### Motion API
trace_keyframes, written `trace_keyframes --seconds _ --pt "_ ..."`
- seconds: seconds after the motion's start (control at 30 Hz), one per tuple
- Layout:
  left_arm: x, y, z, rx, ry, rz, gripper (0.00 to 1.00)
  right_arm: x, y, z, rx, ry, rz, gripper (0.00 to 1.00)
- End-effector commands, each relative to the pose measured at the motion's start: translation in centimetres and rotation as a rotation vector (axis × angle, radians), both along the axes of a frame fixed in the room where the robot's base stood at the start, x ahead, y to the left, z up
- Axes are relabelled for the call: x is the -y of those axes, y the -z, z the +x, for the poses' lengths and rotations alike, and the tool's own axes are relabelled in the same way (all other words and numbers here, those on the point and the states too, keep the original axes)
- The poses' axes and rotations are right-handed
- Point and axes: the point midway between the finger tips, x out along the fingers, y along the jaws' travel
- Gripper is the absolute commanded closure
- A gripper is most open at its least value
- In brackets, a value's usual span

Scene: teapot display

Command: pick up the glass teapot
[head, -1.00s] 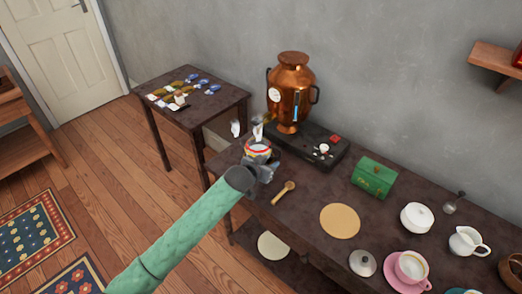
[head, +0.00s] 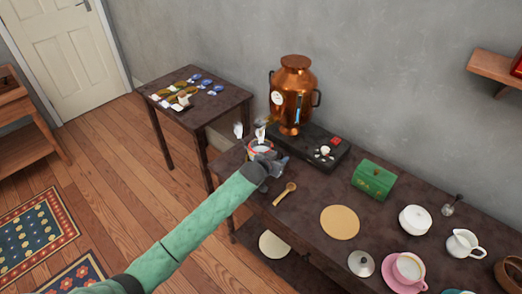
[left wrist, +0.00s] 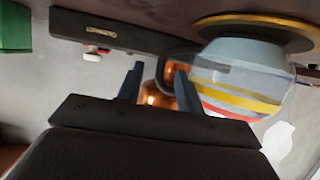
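The glass teapot (head: 256,146) stands at the left end of the long dark table, partly hidden by my left gripper (head: 279,166) in the head view. In the left wrist view, which looks upside down, it is a clear round body with red, yellow and grey bands (left wrist: 238,78) on a gold-rimmed round base. Its dark curved handle (left wrist: 165,52) shows at the fingertips of my left gripper (left wrist: 158,85). The two fingers are apart, with the handle at or just beyond the gap; contact cannot be told. My right gripper is not in view.
A wooden spoon (head: 285,193) lies near my gripper. A green box (head: 373,178), a round tan mat (head: 340,222) and white crockery (head: 415,219) are further right. A side table (head: 222,105) stands left.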

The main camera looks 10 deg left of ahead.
Motion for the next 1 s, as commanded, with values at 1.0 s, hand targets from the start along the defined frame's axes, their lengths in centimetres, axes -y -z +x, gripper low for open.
trace_keyframes --seconds 1.0 --pt "0.29 0.26 0.65 0.000 0.000 0.001 1.00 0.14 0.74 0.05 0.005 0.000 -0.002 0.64"
